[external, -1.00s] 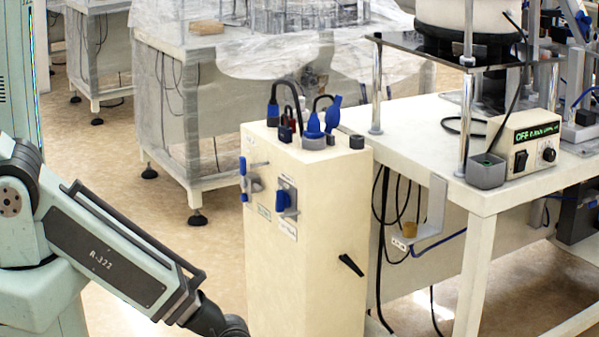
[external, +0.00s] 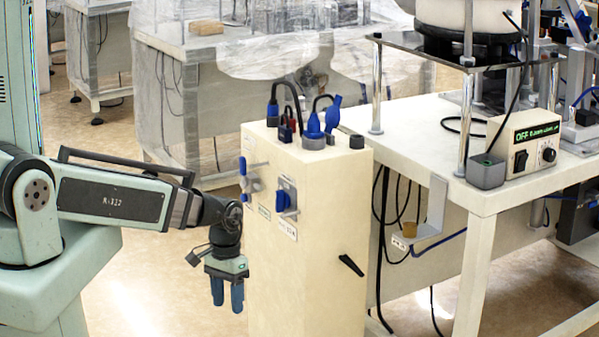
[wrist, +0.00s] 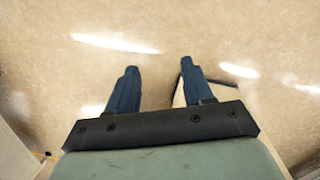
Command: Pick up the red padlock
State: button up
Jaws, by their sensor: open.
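A small dark red item (external: 286,131) stands on top of the cream cabinet (external: 300,180), among blue plugs and black cables. It may be the red padlock, but it is too small to tell for sure. My gripper (external: 228,302) points down in the air at the cabinet's left side, well below its top and apart from the red item. In the wrist view my gripper (wrist: 159,68) shows two blue fingers spread apart with nothing between them. The padlock cannot be made out in the wrist view.
A blue connector (external: 333,115) rises on the top. A white table (external: 420,130) with a controller box (external: 525,142) stands right. Floor at left is clear.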

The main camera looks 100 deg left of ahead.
jog(key=s+a+r+n+t+y, duration=0.25)
jog(key=s+a+r, duration=0.35)
jog(key=a+r, duration=0.55)
jog(key=s+a+r+n+t+y, duration=0.25)
jog(key=s+a+r, duration=0.45)
jog(key=a, duration=0.8)
jog(key=w+a+r+m+t+y, duration=0.2)
jog(key=a+r+m+y, duration=0.1)
jog(key=a+r, duration=0.3)
jog(key=w+a+r+m+t+y, duration=0.25)
jog(key=a+r, duration=0.25)
jog(key=r, duration=0.3)
jog(key=m, duration=0.4)
send_near(293, 121)
jog(key=a, duration=0.1)
jog(key=a+f, duration=0.1)
jog(key=w+a, duration=0.1)
jog(key=shift+f+n+y, duration=0.25)
jog(key=shift+y, duration=0.1)
jog(key=shift+g, duration=0.25)
jog(key=shift+r+x, duration=0.15)
jog(key=shift+x, duration=1.1)
jog(key=shift+r+x, duration=0.15)
jog(key=shift+x, duration=1.1)
jog(key=shift+w, duration=0.1)
